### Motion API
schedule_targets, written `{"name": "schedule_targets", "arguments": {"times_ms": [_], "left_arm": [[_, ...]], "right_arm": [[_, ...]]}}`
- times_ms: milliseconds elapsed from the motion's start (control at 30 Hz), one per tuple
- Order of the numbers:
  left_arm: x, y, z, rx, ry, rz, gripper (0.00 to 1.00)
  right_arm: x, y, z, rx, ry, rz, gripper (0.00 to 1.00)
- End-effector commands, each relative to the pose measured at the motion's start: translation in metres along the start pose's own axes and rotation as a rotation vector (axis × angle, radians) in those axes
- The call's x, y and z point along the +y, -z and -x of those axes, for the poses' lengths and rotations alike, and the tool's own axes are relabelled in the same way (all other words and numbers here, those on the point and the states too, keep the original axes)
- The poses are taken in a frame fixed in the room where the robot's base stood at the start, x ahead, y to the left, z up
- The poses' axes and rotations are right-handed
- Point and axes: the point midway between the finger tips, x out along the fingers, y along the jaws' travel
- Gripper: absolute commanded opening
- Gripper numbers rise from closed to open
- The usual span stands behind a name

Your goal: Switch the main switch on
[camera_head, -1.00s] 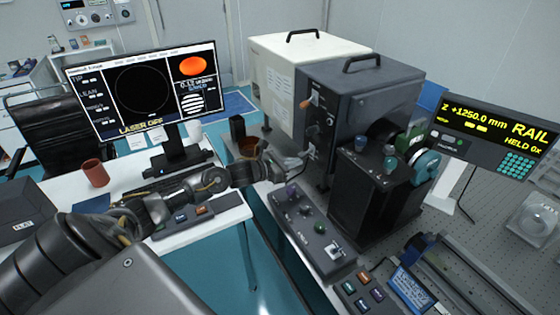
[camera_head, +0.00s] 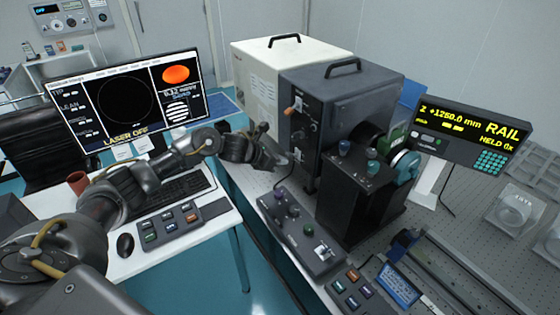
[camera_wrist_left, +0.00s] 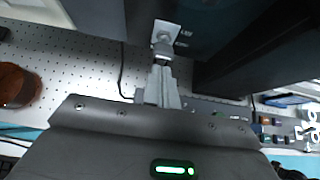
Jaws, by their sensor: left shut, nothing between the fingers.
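The switch (camera_wrist_left: 165,38), a pale plate with a stubby light lever, shows in the left wrist view on the dark face of the cabinet. I take it to be the main switch. The dark grey cabinet (camera_head: 350,85) stands on the optical table in the head view. My left gripper (camera_head: 286,162) is at the low part of the cabinet's front panel. Its pale fingers (camera_wrist_left: 161,78) are shut and empty, pointing at the switch lever, with their tips close to it. I cannot tell whether they touch. My right gripper is not in view.
An orange lever (camera_head: 291,110) sits higher on the cabinet panel. A control box with knobs (camera_head: 300,232) lies in front of the cabinet. The monitor (camera_head: 125,98) reads LASER OFF. A rail display (camera_head: 470,135) stands at right. The keyboard desk (camera_head: 200,235) is below my left arm.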

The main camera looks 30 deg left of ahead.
Motion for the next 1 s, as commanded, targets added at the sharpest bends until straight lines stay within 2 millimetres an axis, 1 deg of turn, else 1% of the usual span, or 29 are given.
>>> {"name": "schedule_targets", "arguments": {"times_ms": [200,533,633,767,1000], "left_arm": [[0.0,-0.009,0.006,-0.001,0.0,0.0,0.0],[0.0,-0.01,0.007,-0.003,-0.001,0.0,0.0],[0.001,-0.012,0.011,-0.004,-0.001,-0.001,0.0],[0.002,-0.021,0.026,-0.005,0.0,-0.003,0.0],[0.004,-0.036,0.062,-0.003,0.005,-0.006,0.0]], "right_arm": [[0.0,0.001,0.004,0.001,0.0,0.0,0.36],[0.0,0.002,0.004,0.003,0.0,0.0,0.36],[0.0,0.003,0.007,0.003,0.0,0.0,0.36],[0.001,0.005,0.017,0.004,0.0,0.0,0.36],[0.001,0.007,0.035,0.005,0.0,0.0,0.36]]}}
